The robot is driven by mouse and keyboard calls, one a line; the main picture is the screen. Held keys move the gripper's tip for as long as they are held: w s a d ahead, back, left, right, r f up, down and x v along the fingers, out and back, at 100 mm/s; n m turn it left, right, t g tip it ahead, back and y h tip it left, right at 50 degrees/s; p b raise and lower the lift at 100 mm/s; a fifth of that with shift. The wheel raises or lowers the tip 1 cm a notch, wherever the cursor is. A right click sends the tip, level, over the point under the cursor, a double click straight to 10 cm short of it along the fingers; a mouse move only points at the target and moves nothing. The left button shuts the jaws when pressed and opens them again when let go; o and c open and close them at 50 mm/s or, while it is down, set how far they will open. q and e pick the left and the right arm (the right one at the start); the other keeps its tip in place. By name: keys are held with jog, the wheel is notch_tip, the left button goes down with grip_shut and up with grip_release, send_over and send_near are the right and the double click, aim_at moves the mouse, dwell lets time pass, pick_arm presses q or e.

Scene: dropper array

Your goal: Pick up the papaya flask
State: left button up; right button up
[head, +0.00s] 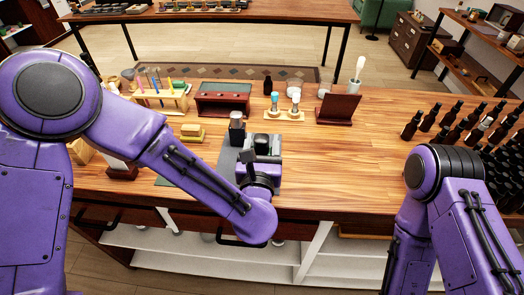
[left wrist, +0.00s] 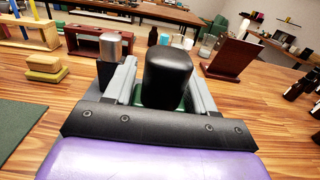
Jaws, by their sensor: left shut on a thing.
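My left gripper (head: 261,158) is low over the near part of the wooden table. In the left wrist view its grey fingers (left wrist: 160,88) are shut on a flask with a rounded black cap (left wrist: 168,72), and a little green shows below the cap. The cap also shows in the head view (head: 261,143). I see no papaya-coloured part, and the body is mostly hidden by the gripper. A silver-capped item (head: 236,120) stands just beyond to the left, also in the left wrist view (left wrist: 110,45). My right gripper is out of view.
Gold blocks (head: 192,132) lie to the left. Behind are a test-tube rack (head: 165,98), a red-brown box (head: 222,99), a small stand with droppers (head: 284,114) and a dark wooden stand (head: 338,108). Several dark bottles (head: 430,117) stand at right. The table's centre right is clear.

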aim_at(263, 142)
pick_arm(q)
jog(key=s+r, duration=0.2)
jog(key=s+r+b, duration=0.1)
jog(key=s+r, duration=0.1)
jog(key=shift+d+r, duration=0.2)
jog(key=shift+r, duration=0.1)
jog(key=s+r+b, duration=0.4)
jog(key=s+b, duration=0.3)
jog(key=s, duration=0.2)
jog(key=shift+s+d+r, duration=0.15)
jog(key=shift+d+r, duration=0.1)
jog(key=shift+d, duration=0.1)
jog(key=shift+w+a+f, duration=0.2)
jog(key=shift+w+f, duration=1.8)
jog(key=shift+w, duration=0.35)
jog(key=shift+w+a+f, duration=0.15)
jog(key=shift+w+f, duration=1.85)
jog(key=shift+w, duration=0.35)
jog(key=shift+w+a+f, duration=0.2)
jog(key=shift+w+f, duration=1.8)
jog(key=shift+w, duration=0.35)
jog(key=shift+f, duration=0.55)
